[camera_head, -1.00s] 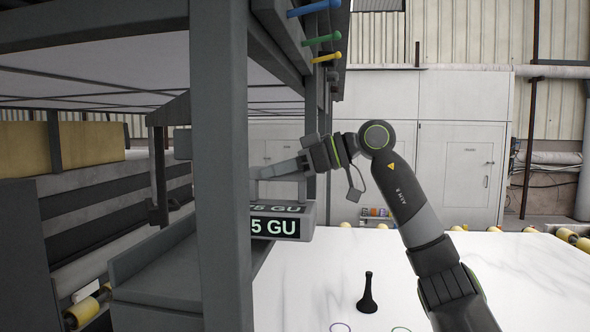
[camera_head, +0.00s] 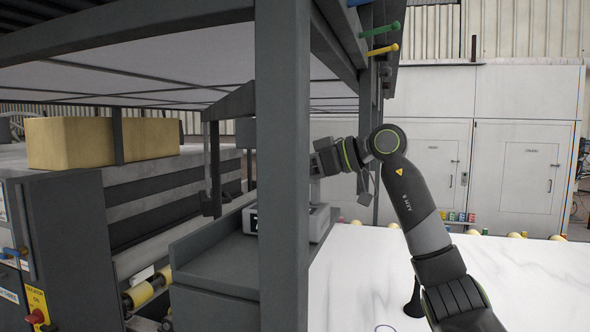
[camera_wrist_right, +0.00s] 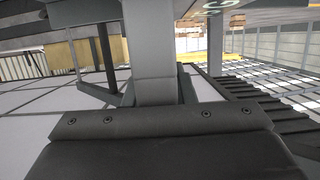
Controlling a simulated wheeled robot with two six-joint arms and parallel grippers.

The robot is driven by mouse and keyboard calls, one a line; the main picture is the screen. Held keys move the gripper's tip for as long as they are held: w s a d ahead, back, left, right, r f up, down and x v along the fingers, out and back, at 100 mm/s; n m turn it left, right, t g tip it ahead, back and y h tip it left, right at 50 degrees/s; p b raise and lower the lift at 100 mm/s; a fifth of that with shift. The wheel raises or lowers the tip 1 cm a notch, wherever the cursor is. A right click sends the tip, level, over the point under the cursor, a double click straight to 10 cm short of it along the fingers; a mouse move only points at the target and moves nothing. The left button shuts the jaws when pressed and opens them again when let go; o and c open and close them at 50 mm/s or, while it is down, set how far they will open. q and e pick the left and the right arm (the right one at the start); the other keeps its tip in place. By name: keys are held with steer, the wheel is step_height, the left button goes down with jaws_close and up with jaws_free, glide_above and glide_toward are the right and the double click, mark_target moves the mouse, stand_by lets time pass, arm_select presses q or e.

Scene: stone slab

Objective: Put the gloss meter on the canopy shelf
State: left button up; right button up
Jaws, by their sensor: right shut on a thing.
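The gloss meter is a grey box with a lit display; its right end (camera_head: 319,222) shows beside the canopy's front post, and a sliver of display shows left of the post. My right gripper (camera_head: 314,168) is shut on the meter from above, its fingers mostly hidden by the post. The canopy shelf (camera_head: 212,262) is a dark grey ledge with a raised side, left of and behind the post. The meter is at the shelf's far end; I cannot tell whether they touch. The wrist view shows the dark gripper body (camera_wrist_right: 160,150), not clearly the meter. My left gripper is out of view.
The thick canopy post (camera_head: 282,180) stands in front of the meter. A dark hanging bracket (camera_head: 212,160) is above the shelf. A black spindle-shaped object (camera_head: 414,300) stands on the white slab (camera_head: 365,265). Coloured pegs (camera_head: 381,40) stick out above.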

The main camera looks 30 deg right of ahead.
steer(key=o, duration=1.1)
steer(key=shift+s, duration=0.1)
steer(key=shift+c, duration=0.2)
steer(key=shift+s+d+b, duration=0.35)
steer(key=shift+d+b, duration=0.1)
steer(key=shift+b, duration=0.05)
steer(key=b+v, duration=0.5)
steer(key=v, duration=1.1)
steer(key=shift+r, duration=0.35)
